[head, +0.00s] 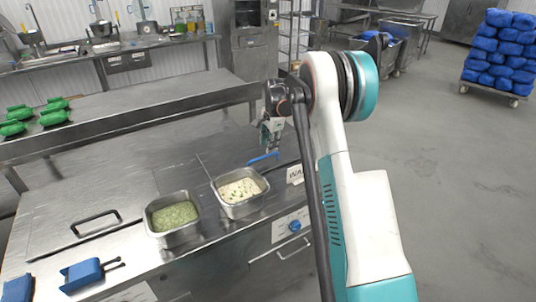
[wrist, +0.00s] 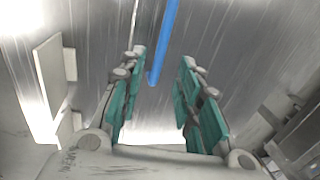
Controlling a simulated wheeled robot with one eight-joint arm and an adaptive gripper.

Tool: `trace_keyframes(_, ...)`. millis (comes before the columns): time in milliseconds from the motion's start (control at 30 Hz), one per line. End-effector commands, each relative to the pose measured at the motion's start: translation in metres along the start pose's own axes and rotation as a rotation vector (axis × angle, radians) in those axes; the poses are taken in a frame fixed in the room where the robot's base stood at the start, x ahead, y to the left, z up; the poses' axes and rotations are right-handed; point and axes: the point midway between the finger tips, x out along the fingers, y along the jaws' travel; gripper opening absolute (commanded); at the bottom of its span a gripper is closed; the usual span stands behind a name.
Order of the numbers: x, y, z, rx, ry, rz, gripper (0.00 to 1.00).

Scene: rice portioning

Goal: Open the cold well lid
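A flat steel lid (head: 50,225) with a black bar handle (head: 95,222) lies shut in the counter at the left in the head view. No label shows which well it covers. My gripper (head: 268,140) is at the right part of the counter, pointing down, well away from that handle. A blue bar (head: 263,158) shows just below it over the steel top. In the wrist view my gripper (wrist: 163,58) has its teal-padded fingers apart, and the blue bar (wrist: 163,40) runs into the gap between them. I cannot tell whether they touch it.
A steel pan of green food (head: 173,216) and a pan of pale food with a utensil (head: 240,189) stand between the lid and my gripper. A blue scoop (head: 85,273) lies at the front left. A partly hidden white sign (head: 295,174) stands at the right.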

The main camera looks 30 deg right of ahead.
Motion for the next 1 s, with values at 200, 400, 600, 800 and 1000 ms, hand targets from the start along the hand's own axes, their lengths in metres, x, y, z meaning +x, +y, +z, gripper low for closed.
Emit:
trace_keyframes(200,0.037,0.0,0.0,0.0,0.0,0.0,0.31)
trace_keyframes(400,0.051,0.0,0.0,0.0,0.0,0.0,0.31)
trace_keyframes(600,0.052,0.0,0.0,0.0,0.0,0.0,0.31)
trace_keyframes(800,0.052,0.0,0.0,0.0,0.0,0.0,0.13)
trace_keyframes(1000,0.052,0.0,0.0,0.0,0.0,0.0,0.0)
